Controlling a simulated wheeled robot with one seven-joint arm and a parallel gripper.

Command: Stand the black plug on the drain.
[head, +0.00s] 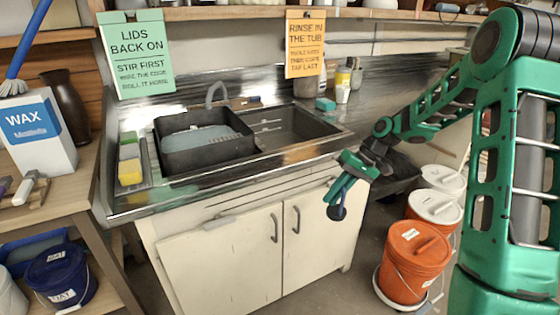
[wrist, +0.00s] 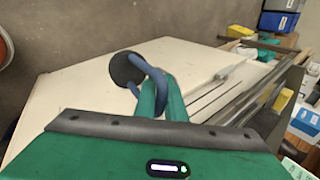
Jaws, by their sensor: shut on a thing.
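The black plug (wrist: 125,68) is a dark disc with a blue loop handle (wrist: 152,80). My gripper (wrist: 162,100) is shut on the loop, and the plug sticks out past the fingertips. In the head view my gripper (head: 345,187) hangs in front of the sink cabinet, below and outside the counter's front edge. The plug (head: 337,212) shows there as a small dark shape below the fingers. The sink has an empty dark right basin (head: 310,125). I cannot make out the drain.
A black tub (head: 160,158) with greyish water stands in the left of the sink. Sponges (head: 129,165) lie to its left, and a tap (head: 215,92) stands behind. An orange bucket (head: 412,260) and white buckets (head: 436,208) stand on the floor at right.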

